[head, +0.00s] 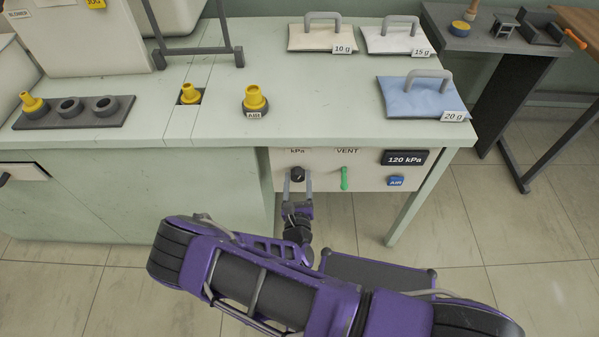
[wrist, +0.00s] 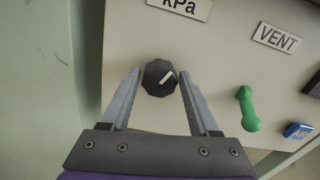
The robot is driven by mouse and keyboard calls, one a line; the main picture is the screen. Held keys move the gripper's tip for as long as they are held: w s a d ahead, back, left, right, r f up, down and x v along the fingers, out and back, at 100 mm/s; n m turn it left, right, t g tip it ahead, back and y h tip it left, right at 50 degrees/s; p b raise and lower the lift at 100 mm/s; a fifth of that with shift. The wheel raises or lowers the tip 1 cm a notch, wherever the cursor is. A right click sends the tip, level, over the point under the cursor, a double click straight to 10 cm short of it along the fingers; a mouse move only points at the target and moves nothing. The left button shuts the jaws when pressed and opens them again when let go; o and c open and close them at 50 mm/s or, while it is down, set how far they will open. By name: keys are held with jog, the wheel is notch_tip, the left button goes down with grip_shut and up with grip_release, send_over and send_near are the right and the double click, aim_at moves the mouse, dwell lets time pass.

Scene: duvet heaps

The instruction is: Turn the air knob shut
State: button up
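In the head view the knob (head: 297,174) shows at the panel's left part. My gripper (wrist: 158,74) is open, with one finger on each side of the knob. A gap shows between each finger and the knob in the wrist view. The head view shows my gripper (head: 298,180) in front of the panel. A display (head: 405,158) reads 120 kPa.
A green VENT lever (head: 344,178) and a blue AIR button (head: 396,181) are right of the knob on the panel. A yellow AIR fitting (head: 255,98) stands on the bench top. Several weighted pouches (head: 421,97) lie at the bench's right.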

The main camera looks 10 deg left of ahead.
grip_shut()
